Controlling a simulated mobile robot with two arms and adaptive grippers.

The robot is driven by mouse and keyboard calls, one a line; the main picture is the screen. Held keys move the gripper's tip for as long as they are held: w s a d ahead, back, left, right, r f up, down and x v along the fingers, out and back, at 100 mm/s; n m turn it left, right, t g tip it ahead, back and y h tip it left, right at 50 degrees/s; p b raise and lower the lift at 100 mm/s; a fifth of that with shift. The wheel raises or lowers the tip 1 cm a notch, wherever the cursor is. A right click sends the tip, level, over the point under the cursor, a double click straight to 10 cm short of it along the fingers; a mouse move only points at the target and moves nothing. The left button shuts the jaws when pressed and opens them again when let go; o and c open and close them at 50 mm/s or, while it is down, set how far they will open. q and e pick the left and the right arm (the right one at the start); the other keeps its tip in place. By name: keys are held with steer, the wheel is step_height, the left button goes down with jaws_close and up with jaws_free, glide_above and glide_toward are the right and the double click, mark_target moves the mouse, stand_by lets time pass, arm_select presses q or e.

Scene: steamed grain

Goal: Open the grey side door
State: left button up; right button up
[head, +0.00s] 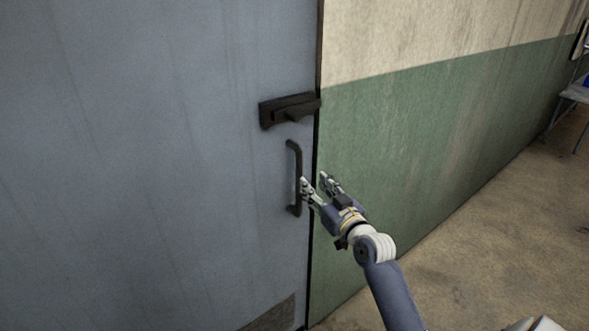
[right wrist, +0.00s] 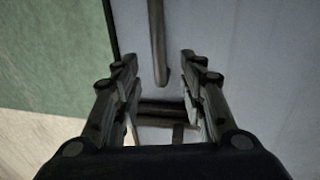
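The grey side door (head: 160,160) fills the left of the head view and appears closed against its dark frame edge. A dark vertical bar handle (head: 297,165) sits near its right edge. A dark latch (head: 286,110) is above the handle. My right gripper (head: 315,181) is open beside the handle, with its left finger overlapping the bar in the picture. In the right wrist view, the open fingers (right wrist: 159,62) stand on either side of the bar's line (right wrist: 158,40). I cannot tell whether they touch it. The latch (right wrist: 165,112) shows between the fingers. My left gripper is out of view.
A green and cream wall (head: 430,130) runs right from the door edge. A chair (head: 573,95) stands at the far right, partly cut off. The concrete floor (head: 490,240) along the wall is clear. A dark plate or vent (head: 270,317) is low on the door.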

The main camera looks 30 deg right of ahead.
mark_target(301, 171)
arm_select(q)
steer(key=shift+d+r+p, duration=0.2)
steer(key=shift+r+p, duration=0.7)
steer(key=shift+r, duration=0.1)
arm_select(e)
steer(key=shift+w+d+f, duration=0.1)
steer(key=shift+w+d, duration=0.15)
steer(key=shift+w, duration=1.45)
steer(key=shift+w+d, duration=0.2)
steer(key=shift+w, duration=1.55)
steer(key=shift+w+d+f, duration=0.1)
steer(key=shift+w+d, duration=0.15)
steer(key=shift+w, duration=1.45)
jaws_close()
